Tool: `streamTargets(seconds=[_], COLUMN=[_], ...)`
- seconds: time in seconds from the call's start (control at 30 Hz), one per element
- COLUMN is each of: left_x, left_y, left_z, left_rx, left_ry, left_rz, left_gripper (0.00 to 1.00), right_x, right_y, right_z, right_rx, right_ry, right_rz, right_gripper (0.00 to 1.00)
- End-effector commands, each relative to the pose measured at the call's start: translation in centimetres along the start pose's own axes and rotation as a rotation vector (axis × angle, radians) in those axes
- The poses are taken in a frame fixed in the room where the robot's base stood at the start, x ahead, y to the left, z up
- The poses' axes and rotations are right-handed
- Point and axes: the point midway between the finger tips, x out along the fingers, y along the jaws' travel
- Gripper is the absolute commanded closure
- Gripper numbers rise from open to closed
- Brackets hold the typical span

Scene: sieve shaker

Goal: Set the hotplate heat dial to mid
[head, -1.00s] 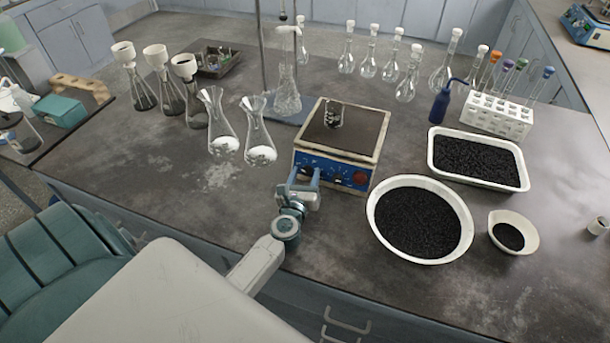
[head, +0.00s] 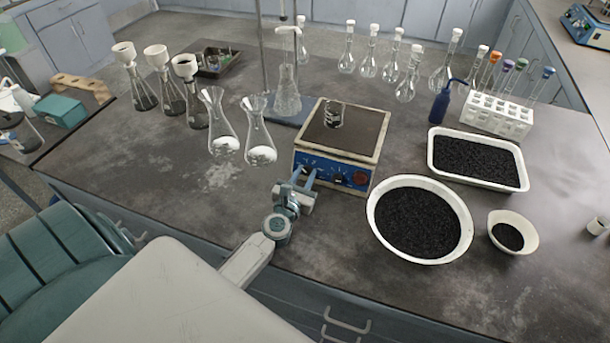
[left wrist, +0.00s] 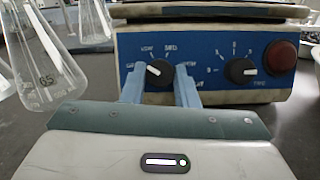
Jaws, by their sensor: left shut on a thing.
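The hotplate (head: 323,165) stands on the bench with its blue front panel facing me. Its left dial (left wrist: 160,73) is a black knob with small labels around it that look like LOW and MID above it. The right dial (left wrist: 240,71) has numbered marks and stands free beside a red button (left wrist: 280,56). My right gripper is not in view.
A small glass beaker (head: 333,115) stands on the hotplate's top. Two flasks with white powder (head: 262,155) stand to its left. A round bowl of black grains (head: 419,255) is close on the right. The bench in front of the hotplate is clear.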

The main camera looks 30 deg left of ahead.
Motion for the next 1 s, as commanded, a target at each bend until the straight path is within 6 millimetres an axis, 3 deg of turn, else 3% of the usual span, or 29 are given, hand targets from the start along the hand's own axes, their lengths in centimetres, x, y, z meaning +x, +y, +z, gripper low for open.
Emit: streamTargets(seconds=[0.5,1.0], left_x=[0.0,0.1], left_y=[0.5,0.7], left_z=[0.2,0.4], left_rx=[0.454,0.788], left_ry=[-0.016,-0.028], left_rz=[-0.188,-0.327], left_gripper=[0.96,0.96], right_x=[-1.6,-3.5], right_y=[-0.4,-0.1], right_z=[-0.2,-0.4], right_rx=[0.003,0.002], right_ry=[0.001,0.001], right_rz=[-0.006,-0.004], right_gripper=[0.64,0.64])
